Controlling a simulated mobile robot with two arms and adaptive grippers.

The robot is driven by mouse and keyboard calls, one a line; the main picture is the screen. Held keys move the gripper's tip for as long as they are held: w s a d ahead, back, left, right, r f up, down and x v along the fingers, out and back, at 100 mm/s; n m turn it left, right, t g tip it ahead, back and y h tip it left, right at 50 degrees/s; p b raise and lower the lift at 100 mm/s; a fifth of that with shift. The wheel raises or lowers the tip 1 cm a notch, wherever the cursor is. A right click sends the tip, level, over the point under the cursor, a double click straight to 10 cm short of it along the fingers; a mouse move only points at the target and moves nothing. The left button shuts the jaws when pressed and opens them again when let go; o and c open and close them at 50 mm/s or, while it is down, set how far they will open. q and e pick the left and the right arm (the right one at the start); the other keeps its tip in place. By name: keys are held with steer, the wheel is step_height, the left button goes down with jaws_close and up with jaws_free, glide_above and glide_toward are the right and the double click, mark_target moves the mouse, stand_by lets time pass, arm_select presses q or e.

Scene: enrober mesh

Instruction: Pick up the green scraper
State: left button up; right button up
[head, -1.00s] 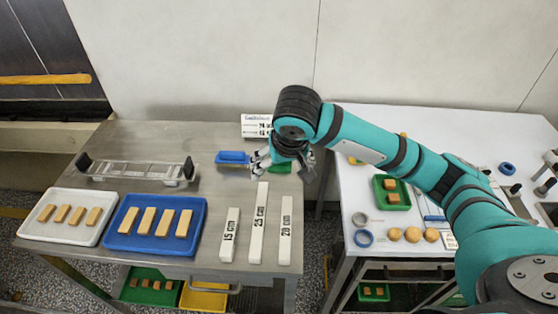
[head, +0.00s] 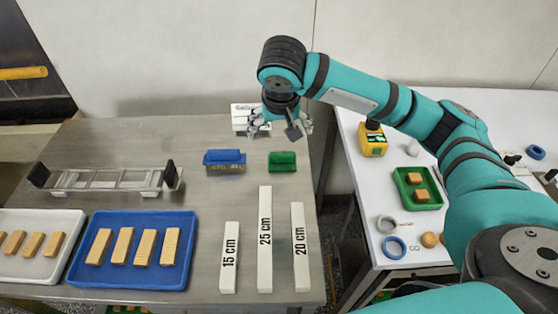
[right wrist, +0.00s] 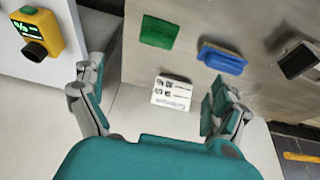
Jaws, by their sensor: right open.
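My right gripper (head: 280,127) is open and empty. In the head view it appears above the table's back edge, just behind the green scraper. In the right wrist view its two fingers (right wrist: 157,88) are spread wide. My left gripper is not in view.
Labelled length bars (head: 265,240), a blue tray (head: 78,275) of bars and a metal frame (head: 105,187) are on the steel table. A white table (head: 350,140) stands to the right, with a gap between.

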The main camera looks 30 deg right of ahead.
mark_target(283, 154)
steer(key=p+x, duration=0.1)
steer(key=x, duration=1)
steer(key=shift+w+d+f, duration=0.1)
steer(key=shift+f, duration=0.1)
steer(key=shift+d+f+p, duration=0.2)
steer(key=shift+f+p, duration=0.35)
steer(key=x, duration=0.4)
steer(key=shift+d+f+p, duration=0.1)
steer(key=shift+d+p, duration=0.05)
steer(key=shift+p, duration=0.2)
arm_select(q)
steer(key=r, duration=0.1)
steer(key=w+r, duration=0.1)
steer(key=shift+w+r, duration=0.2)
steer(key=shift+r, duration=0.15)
arm_select(e)
steer(key=shift+c, duration=0.4)
steer(key=c, duration=1.2)
arm_select(q)
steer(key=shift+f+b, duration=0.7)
steer(key=shift+b, duration=0.05)
arm_select(e)
step_height(283, 154, up, 10)
steer(key=shift+r, duration=0.1)
